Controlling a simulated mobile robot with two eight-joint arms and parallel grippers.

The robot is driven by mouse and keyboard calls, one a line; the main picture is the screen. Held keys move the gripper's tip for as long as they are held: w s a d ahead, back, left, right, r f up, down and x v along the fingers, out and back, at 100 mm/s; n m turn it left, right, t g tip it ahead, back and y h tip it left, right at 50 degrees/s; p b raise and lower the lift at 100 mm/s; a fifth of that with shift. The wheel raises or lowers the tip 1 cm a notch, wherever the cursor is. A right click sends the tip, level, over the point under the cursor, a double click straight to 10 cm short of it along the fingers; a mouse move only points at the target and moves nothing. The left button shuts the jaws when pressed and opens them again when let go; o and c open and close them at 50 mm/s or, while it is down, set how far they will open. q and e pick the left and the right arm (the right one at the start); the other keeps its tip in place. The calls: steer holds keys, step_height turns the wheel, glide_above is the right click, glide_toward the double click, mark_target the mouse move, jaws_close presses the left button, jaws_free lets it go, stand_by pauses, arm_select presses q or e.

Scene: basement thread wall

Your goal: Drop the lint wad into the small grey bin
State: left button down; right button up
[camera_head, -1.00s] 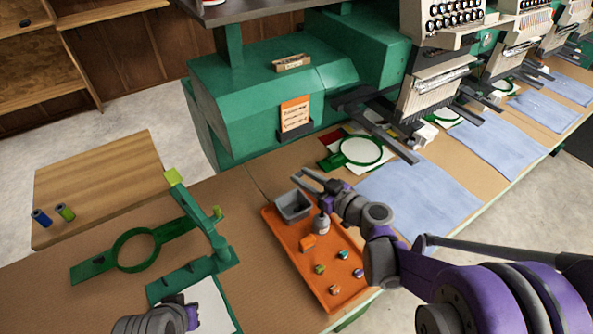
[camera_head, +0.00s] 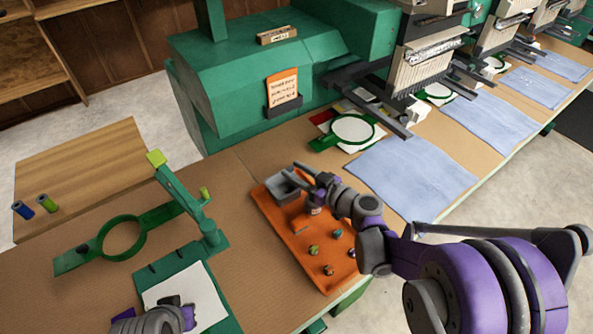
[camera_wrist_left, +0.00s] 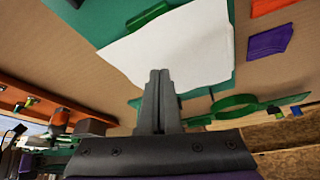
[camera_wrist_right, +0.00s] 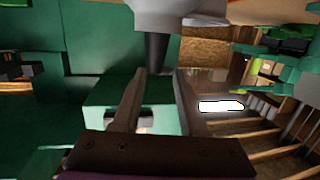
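The small grey bin (camera_head: 277,192) stands at the far end of the orange tray (camera_head: 325,284). My right gripper (camera_head: 303,178) is over the bin's right side, partly covering it. Its two fingers (camera_wrist_right: 156,95) are apart in the right wrist view. A pale rounded thing with a dark stem (camera_wrist_right: 155,52) shows at and beyond their tips; I cannot tell its exact distance. I cannot make out a lint wad in any view. My left gripper (camera_wrist_left: 157,100) is shut and empty before a white sheet (camera_wrist_left: 185,42); it also shows at the head view's bottom edge (camera_head: 186,316).
Several small coloured pieces (camera_head: 313,250) lie on the tray, and a small bottle (camera_head: 315,209) is partly hidden by my right gripper. A green hoop fixture (camera_head: 118,240) stands left. A green machine (camera_head: 235,90) stands behind. Blue cloths (camera_head: 410,178) lie right.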

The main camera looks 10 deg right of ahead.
steer(key=o, duration=0.4)
arm_select(q)
steer(key=shift+f, duration=0.15)
arm_select(e)
steer(key=v, duration=1.1)
steer(key=shift+a, duration=0.1)
